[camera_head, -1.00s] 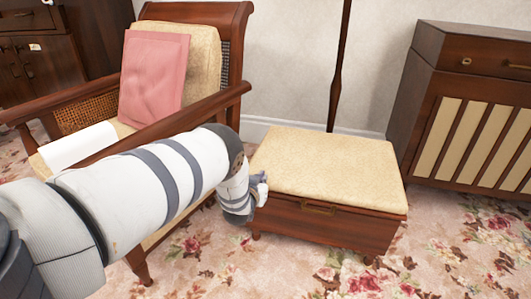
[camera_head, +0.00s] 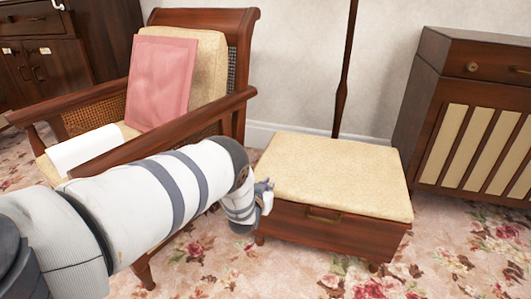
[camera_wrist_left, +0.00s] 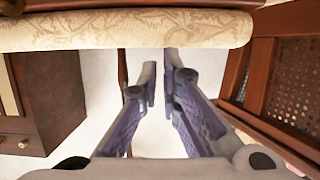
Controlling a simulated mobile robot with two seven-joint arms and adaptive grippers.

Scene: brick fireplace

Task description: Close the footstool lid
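My left gripper (camera_head: 266,196) is at the footstool's front left corner, just below the cushion edge. In the left wrist view the cushion edge (camera_wrist_left: 130,28) runs across the top, beyond the fingertips. The left gripper's fingers (camera_wrist_left: 159,65) are slightly apart, with nothing between them. Whether they touch the footstool cannot be told. My right gripper is out of view.
A wooden armchair (camera_head: 245,60) with a pink cushion (camera_head: 160,80) stands left, close to my left arm. A slatted cabinet (camera_head: 425,105) stands right, and a dark pole (camera_head: 342,85) rises behind the footstool. Flowered carpet (camera_head: 320,280) is clear in front.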

